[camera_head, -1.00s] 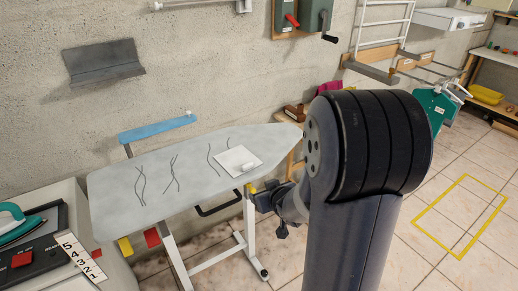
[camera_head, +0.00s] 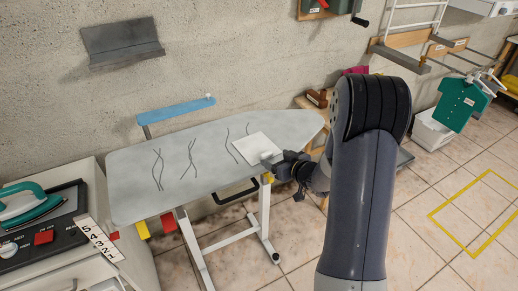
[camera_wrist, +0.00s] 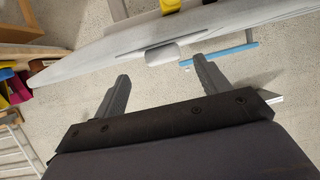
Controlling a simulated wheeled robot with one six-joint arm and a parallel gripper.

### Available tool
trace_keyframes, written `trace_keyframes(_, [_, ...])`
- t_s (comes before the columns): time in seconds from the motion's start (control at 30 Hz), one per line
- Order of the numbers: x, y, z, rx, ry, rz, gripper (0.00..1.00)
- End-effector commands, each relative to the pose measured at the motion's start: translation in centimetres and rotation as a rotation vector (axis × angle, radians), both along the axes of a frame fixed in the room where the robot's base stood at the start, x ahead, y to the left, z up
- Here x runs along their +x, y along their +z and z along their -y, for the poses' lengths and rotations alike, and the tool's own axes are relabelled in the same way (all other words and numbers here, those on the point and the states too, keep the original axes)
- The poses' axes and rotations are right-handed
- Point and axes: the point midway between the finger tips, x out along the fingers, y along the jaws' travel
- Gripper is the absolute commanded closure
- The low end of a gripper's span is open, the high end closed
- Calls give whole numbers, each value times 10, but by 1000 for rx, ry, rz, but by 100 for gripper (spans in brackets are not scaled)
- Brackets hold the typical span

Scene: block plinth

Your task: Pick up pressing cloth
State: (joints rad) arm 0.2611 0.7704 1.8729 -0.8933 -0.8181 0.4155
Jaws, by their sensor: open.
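The pressing cloth (camera_head: 255,146) is a white square lying flat on the grey ironing board (camera_head: 205,140), near its right end. A pale rounded tab sits at the cloth's front edge; in the wrist view this tab (camera_wrist: 162,55) shows just beyond my fingers, roughly between them. My gripper (camera_head: 274,163) is at the board's front edge, right beside the cloth. In the wrist view my gripper (camera_wrist: 161,68) has its two fingers spread wide, with nothing between them. The tab is partly hidden by the gripper in the head view.
A teal iron (camera_head: 28,206) rests on a control panel at the left. A blue sleeve arm (camera_head: 178,116) stands behind the board. A grey wall shelf (camera_head: 122,42) hangs above. Yellow floor marking (camera_head: 462,233) encloses clear tile at right.

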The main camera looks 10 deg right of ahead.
Motion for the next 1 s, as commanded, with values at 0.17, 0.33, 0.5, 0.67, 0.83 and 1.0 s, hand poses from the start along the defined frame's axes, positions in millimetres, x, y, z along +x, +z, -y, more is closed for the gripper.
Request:
trace_keyframes(0.17, [23,-4,-16,-1,4,-2,29])
trace_keyframes(0.33, [37,-12,-20,-2,2,0,29])
trace_keyframes(0.5, [40,-13,-21,-2,0,-1,29])
trace_keyframes(0.67, [39,-13,-21,-1,0,-1,33])
trace_keyframes(0.83, [39,-13,-21,-1,0,-1,47])
trace_keyframes(1.0, [39,-13,-21,-1,0,-1,61])
